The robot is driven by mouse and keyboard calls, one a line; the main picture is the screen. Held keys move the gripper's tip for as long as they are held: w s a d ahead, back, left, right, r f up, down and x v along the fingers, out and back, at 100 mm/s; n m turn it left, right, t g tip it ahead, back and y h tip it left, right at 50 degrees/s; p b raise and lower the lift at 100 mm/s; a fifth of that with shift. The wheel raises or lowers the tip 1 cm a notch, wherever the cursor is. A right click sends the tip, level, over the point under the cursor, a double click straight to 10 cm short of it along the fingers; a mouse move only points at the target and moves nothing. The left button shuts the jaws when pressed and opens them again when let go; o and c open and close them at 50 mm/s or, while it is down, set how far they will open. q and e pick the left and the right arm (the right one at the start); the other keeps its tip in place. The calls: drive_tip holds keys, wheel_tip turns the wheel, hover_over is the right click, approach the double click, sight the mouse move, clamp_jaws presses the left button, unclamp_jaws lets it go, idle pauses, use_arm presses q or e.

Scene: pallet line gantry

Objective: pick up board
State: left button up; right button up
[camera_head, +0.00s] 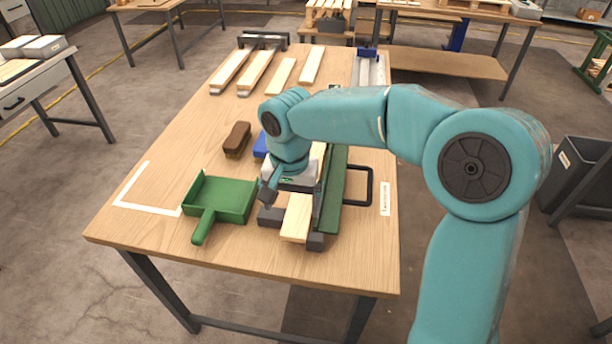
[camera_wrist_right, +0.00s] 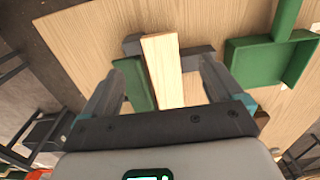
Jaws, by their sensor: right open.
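A pale wooden board (camera_head: 296,222) lies lengthwise on dark grey blocks (camera_head: 316,241) near the table's front edge. Its rear part is hidden under my right gripper (camera_head: 291,198). In the right wrist view, the board (camera_wrist_right: 163,62) runs between the two fingers of my right gripper (camera_wrist_right: 161,72), which is open with one finger on each side. A green strip (camera_wrist_right: 133,82) also lies between the fingers, beside the board. I cannot tell how high the fingertips are above the table. Several other pale boards (camera_head: 282,77) lie at the back of the table. My left gripper is not in view.
A long green piece (camera_head: 331,190) lies right of the board, beside a dark loop handle (camera_head: 370,186). A green dustpan (camera_head: 222,198) and brown brush (camera_head: 236,137) lie left. A blue item (camera_head: 260,145) is partly hidden. The front-left tabletop (camera_head: 150,225) is mostly clear.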

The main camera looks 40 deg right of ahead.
hover_over(294, 232)
wheel_tip(294, 232, down, 4)
drive_tip(key=shift+w+d+f, duration=0.1)
drive_tip(key=shift+d, duration=0.05)
wheel_tip(294, 232, down, 5)
drive_tip(key=shift+p, duration=0.3)
drive_tip(key=shift+f, duration=0.2)
drive_tip(key=shift+s+a+r, duration=0.2)
drive_tip(key=shift+s, duration=0.05)
drive_tip(key=shift+w, duration=0.1)
drive_tip(key=c, duration=1.4)
